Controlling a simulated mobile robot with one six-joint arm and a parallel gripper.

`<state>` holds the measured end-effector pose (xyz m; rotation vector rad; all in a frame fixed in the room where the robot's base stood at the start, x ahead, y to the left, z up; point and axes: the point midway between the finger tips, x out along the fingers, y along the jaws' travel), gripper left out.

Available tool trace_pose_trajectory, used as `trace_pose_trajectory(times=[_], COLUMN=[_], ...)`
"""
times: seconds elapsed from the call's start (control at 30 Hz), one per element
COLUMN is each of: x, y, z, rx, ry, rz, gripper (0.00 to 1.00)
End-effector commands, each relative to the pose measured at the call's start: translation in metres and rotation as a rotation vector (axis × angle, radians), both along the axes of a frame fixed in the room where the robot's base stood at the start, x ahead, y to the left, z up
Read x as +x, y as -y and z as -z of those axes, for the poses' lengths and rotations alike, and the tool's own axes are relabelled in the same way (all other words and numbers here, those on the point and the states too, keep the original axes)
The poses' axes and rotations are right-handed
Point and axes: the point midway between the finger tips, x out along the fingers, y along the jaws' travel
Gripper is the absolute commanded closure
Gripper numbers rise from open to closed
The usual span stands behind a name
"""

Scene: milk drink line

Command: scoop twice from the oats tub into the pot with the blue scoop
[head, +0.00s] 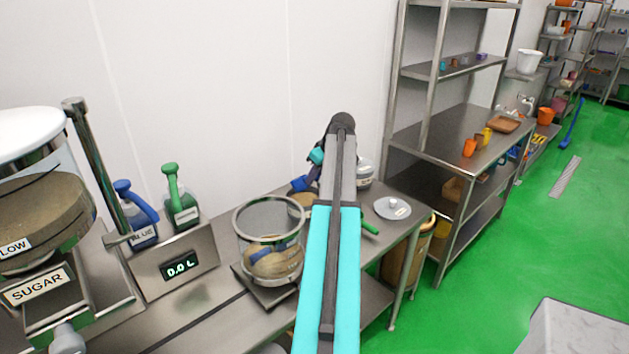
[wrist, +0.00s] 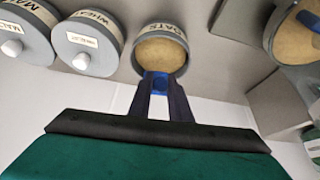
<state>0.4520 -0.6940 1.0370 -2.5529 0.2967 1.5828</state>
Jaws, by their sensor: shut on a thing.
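My gripper (wrist: 160,98) is shut on the blue scoop (wrist: 160,84), whose visible part is a small blue patch between the fingertips. The scoop is at the near rim of the open oats tub (wrist: 161,34), which is grey, labelled OATS and shows tan contents. I cannot tell how deep the scoop sits or what it holds. In the head view the blue scoop (head: 300,184) shows beside the tan top of the oats tub (head: 306,200), partly behind my arm. The pot (head: 268,235) looks clear-walled, with tan and brownish contents, and stands left of my arm.
Two lidded tubs, one labelled WHEAT (wrist: 88,42), stand left of the oats tub in the wrist view. A grey lid (head: 392,208) lies at the right.

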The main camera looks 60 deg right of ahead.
Motion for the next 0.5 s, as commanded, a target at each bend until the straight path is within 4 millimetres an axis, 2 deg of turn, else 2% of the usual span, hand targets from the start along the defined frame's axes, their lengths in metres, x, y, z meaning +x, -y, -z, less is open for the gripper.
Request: trace_pose_trajectory(times=[0.5], x=[-0.001], y=[0.0], z=[-0.01], rx=[-0.042], ry=[0.172], rz=[0.001], gripper=[1.0])
